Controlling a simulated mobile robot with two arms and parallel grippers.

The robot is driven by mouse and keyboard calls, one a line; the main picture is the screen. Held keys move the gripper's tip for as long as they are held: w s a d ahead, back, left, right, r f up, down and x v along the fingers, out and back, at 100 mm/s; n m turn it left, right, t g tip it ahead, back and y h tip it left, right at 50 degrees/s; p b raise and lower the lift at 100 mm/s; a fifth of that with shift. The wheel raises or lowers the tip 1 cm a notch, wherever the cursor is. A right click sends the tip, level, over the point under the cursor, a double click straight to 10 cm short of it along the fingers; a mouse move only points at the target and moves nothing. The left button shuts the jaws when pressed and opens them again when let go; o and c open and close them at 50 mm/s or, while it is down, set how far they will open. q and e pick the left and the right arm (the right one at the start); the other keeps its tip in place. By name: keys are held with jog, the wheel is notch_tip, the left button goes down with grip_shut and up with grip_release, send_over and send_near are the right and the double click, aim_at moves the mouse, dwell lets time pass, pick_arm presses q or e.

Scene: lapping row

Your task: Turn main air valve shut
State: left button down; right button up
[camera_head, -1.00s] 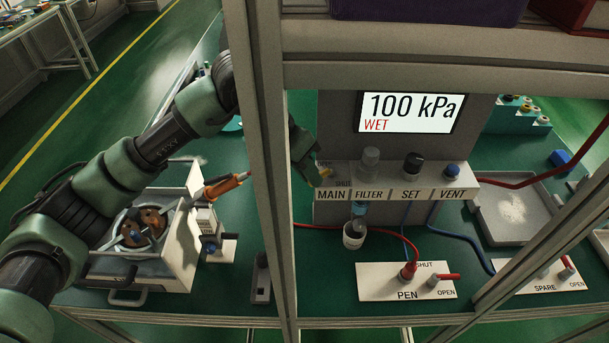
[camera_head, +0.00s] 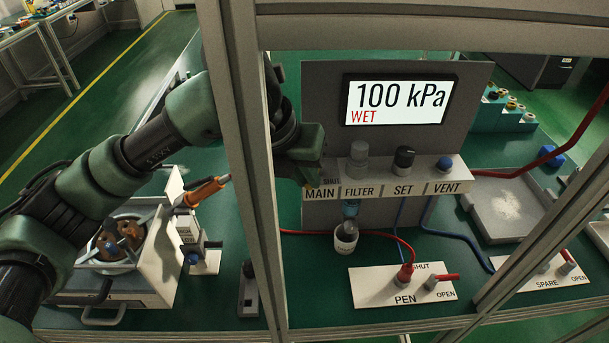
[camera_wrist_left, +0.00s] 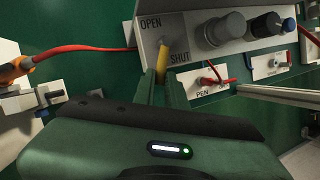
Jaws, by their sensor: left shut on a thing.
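The main air valve has a yellow lever, seen in the left wrist view (camera_wrist_left: 161,64), on a light panel (camera_wrist_left: 206,50) marked OPEN and SHUT. My left gripper (camera_wrist_left: 164,88) is shut on the lever's outer part. The lever points down from its pivot, beside the SHUT mark. In the head view my left gripper (camera_head: 312,180) hides the lever, just above the MAIN label (camera_head: 321,194). The display (camera_head: 399,101) reads 100 kPa and WET. My right gripper is not in view.
FILTER (camera_head: 358,165), SET (camera_head: 404,160) and VENT (camera_head: 444,164) knobs stand right of MAIN. A frame post (camera_head: 240,150) rises close to my left arm.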

pick_arm(q)
jog(key=shift+r, duration=0.1)
jog(key=c, duration=1.5)
grip_release()
jog(key=shift+o, duration=0.2)
